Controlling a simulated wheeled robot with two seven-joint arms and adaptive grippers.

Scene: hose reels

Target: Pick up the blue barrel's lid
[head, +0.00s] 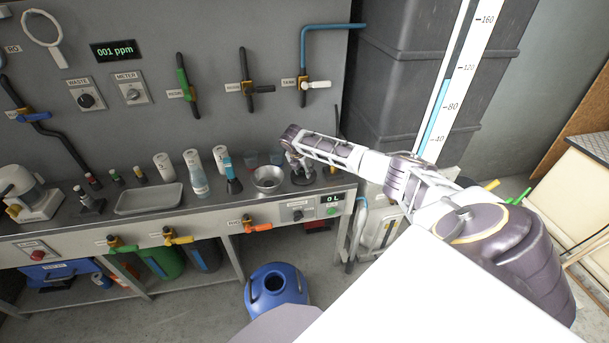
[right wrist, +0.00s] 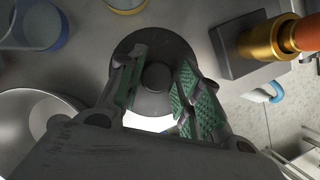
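The blue barrel (head: 277,289) stands on the floor below the bench, with a dark round opening in its top. A dark grey round disc with a central knob (right wrist: 154,44), which looks like the lid, lies on the metal bench top in the right wrist view. My right gripper (head: 299,174) is over the bench's right end in the head view. In the right wrist view its green-padded fingers (right wrist: 160,82) are apart, one on each side of the knob. I cannot tell whether they touch it. In the head view the gripper mostly hides the disc. My left gripper is not in view.
A metal bowl (head: 268,178) sits just left of the gripper, and bottles (head: 198,180) and a metal tray (head: 149,198) stand farther left. An orange-handled valve (head: 257,227) juts from the bench front. Wall valves and pipes are behind.

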